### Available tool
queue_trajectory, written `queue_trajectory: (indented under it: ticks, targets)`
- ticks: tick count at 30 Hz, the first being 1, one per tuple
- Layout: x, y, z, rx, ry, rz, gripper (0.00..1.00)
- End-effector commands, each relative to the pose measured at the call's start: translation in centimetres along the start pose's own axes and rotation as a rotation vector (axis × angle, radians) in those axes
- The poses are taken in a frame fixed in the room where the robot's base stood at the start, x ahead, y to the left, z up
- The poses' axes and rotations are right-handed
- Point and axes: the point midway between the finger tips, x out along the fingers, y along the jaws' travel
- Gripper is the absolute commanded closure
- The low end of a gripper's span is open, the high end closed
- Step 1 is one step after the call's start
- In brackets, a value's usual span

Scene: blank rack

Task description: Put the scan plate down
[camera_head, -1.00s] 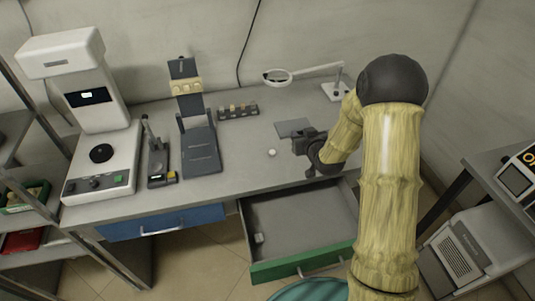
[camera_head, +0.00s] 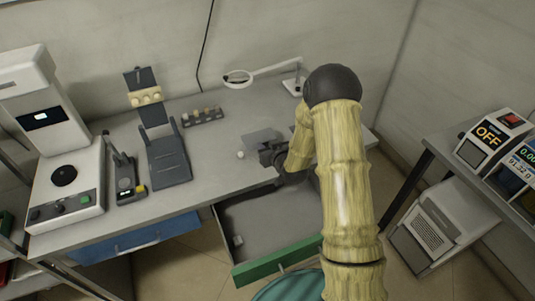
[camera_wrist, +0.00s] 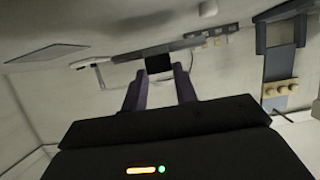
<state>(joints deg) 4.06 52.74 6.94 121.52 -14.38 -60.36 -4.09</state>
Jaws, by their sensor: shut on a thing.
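The scan plate (camera_head: 262,136) is a flat grey plate over the right part of the bench top, just behind my gripper (camera_head: 268,155). In the wrist view, the plate (camera_wrist: 186,45) shows nearly edge-on as a grey strip. My gripper (camera_wrist: 159,72) is shut on a dark block at the near edge of the plate. The plate looks level and close to the bench. I cannot tell whether it touches the bench. My gripper and forearm hide part of it.
A small white ball (camera_head: 240,154) lies left of the plate. A magnifier lamp (camera_head: 240,78) stands behind it. A sample rack (camera_head: 203,118), a dark grey stand (camera_head: 168,160) and a white instrument (camera_head: 66,192) are farther left. A green-fronted drawer (camera_head: 272,262) is open below the bench.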

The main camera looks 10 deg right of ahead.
Motion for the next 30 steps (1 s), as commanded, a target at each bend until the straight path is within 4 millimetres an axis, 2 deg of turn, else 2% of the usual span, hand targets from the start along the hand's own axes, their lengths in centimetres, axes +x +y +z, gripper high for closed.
queue_trajectory:
  ticks: [10, 22, 23, 24, 26, 30]
  targets:
    - [1.4, 0.0, 3.5, 0.001, -0.001, 0.0, 0.98]
    - [1.7, 0.0, 4.1, 0.0, 0.001, 0.0, 0.98]
    - [1.7, 0.0, 4.1, 0.0, -0.001, 0.0, 0.69]
    - [1.6, 0.0, 4.0, 0.0, -0.001, 0.0, 0.62]
    - [1.6, 0.0, 4.0, 0.0, -0.001, 0.0, 0.5]
    - [1.6, 0.0, 4.0, 0.0, -0.001, 0.0, 0.5]
